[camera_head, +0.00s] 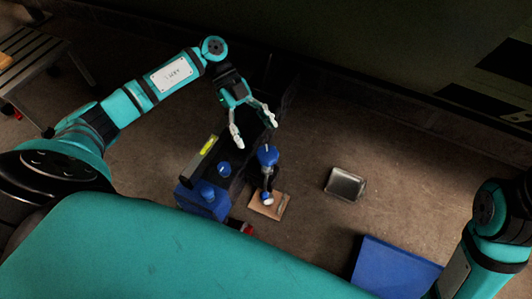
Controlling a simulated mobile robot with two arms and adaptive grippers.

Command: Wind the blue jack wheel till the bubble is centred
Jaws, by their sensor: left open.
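A spirit level with a yellow-green vial (209,145) lies left of my left gripper; the bubble is too small to make out. Several blue round parts stand near it: one on a dark upright stem (267,155), a knob (223,169) just below the level, and another on a blue block (206,190). I cannot tell for sure which is the jack wheel. My left gripper (255,132) is open and empty, its pale fingers pointing down above and left of the stemmed blue part, apart from it in the picture. My right gripper is out of view.
A small wooden board (281,206) lies under the stem. A metal tray (345,184) lies on the brown floor to the right, with a blue bin (390,272) below it. A bench (32,58) stands at upper left. A dark green wall runs along the top.

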